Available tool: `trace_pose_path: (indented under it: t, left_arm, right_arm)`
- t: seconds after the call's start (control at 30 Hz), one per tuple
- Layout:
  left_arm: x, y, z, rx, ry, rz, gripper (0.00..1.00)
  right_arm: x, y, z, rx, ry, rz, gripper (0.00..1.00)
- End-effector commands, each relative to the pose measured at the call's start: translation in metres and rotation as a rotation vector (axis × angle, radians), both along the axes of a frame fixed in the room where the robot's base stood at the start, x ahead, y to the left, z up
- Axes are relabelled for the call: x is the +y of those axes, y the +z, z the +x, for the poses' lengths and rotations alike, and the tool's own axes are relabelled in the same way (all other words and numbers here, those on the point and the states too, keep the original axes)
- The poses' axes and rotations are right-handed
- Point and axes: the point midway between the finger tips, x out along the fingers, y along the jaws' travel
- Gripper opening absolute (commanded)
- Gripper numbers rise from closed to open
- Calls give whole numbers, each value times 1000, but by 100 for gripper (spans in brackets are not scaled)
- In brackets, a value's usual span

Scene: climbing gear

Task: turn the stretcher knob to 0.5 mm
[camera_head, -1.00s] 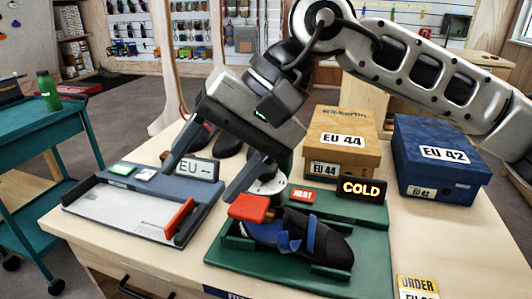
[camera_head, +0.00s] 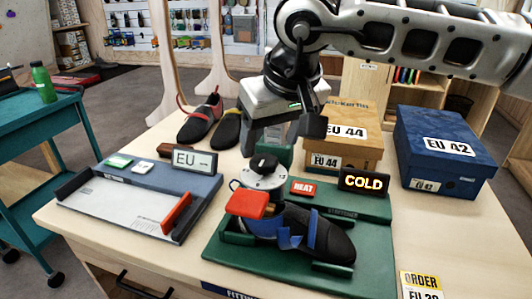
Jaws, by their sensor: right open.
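The stretcher knob (camera_head: 264,163) is black and sits on top of a pale round dial (camera_head: 263,179) at the back left of the green stretcher base (camera_head: 225,262). The dial's marks are too small to read. A black and blue climbing shoe (camera_head: 325,240) lies on the base, with a red block (camera_head: 246,203) at its left end. My right gripper (camera_head: 281,139) is open, pointing down above and a little behind the knob. It seems empty and apart from the knob. My left gripper is not in view.
A red HEAT button (camera_head: 302,188) and a lit COLD display (camera_head: 363,183) stand on the base. The grey measuring tray (camera_head: 120,207) with an EU display (camera_head: 194,161) is at left. An EU 44 box (camera_head: 340,125), an EU 42 box (camera_head: 440,150) and a shoe pair (camera_head: 200,122) stand behind.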

Motion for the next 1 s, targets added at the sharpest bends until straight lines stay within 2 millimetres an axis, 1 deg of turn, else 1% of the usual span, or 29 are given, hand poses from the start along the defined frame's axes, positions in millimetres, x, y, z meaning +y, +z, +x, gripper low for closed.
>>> trace_pose_path:
  t: [0.03,0.1,0.3,0.43,0.67,0.77,0.8,0.83,1.0]
  left_arm:
    - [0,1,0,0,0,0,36]
    - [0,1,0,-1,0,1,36]
    - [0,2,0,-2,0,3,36]
    - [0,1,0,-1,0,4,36]
    - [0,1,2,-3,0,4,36]
    - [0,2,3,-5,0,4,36]
    - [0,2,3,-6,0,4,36]
    - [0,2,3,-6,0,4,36]
    - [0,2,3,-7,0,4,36]
  right_arm:
    - [2,-10,3,3,0,-1,65]
    - [4,-20,7,2,0,0,65]
    - [8,-40,14,1,-1,1,65]
    - [9,-44,16,1,1,2,65]
    - [9,-44,16,0,1,2,65]
    - [9,-44,16,1,1,2,40]
    - [9,-44,16,1,1,2,29]
    - [9,-44,16,1,1,2,20]
    - [9,-44,16,1,-1,2,20]
